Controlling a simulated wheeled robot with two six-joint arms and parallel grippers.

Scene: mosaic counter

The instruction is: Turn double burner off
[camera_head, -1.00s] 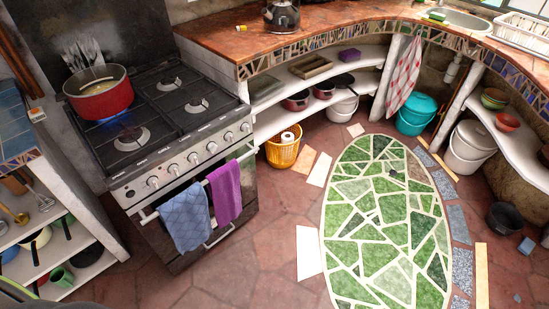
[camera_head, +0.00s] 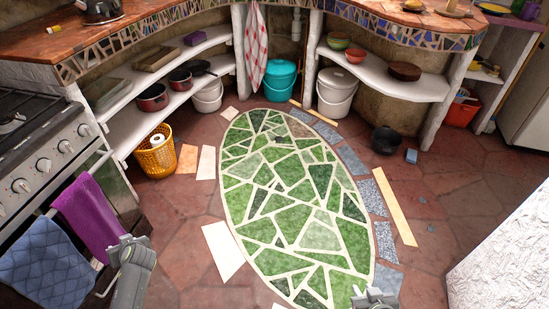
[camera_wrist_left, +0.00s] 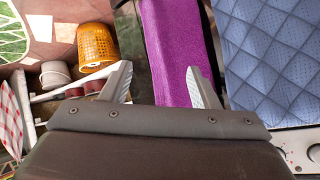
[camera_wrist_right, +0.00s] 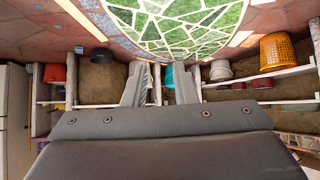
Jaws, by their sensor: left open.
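The stove (camera_head: 30,110) is at the left edge of the head view, partly cut off. Its front panel has several knobs, one of them this knob (camera_head: 44,164). One dark burner (camera_head: 8,122) shows no flame; the other burners are out of view. My left gripper (camera_head: 128,245) is open and empty in front of the stove, near the purple towel (camera_wrist_left: 178,50) and blue towel (camera_wrist_left: 268,60). A piece of the knob panel (camera_wrist_left: 298,148) shows in the left wrist view. My right gripper (camera_head: 372,292) is low over the green mosaic, open and empty (camera_wrist_right: 160,85).
A green mosaic floor (camera_head: 290,200) fills the middle. A curved counter (camera_head: 130,38) with white shelves (camera_head: 140,110) runs behind. A yellow basket (camera_head: 156,155) and a black pot (camera_head: 386,139) stand on the floor. A white block (camera_head: 505,255) is at the right.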

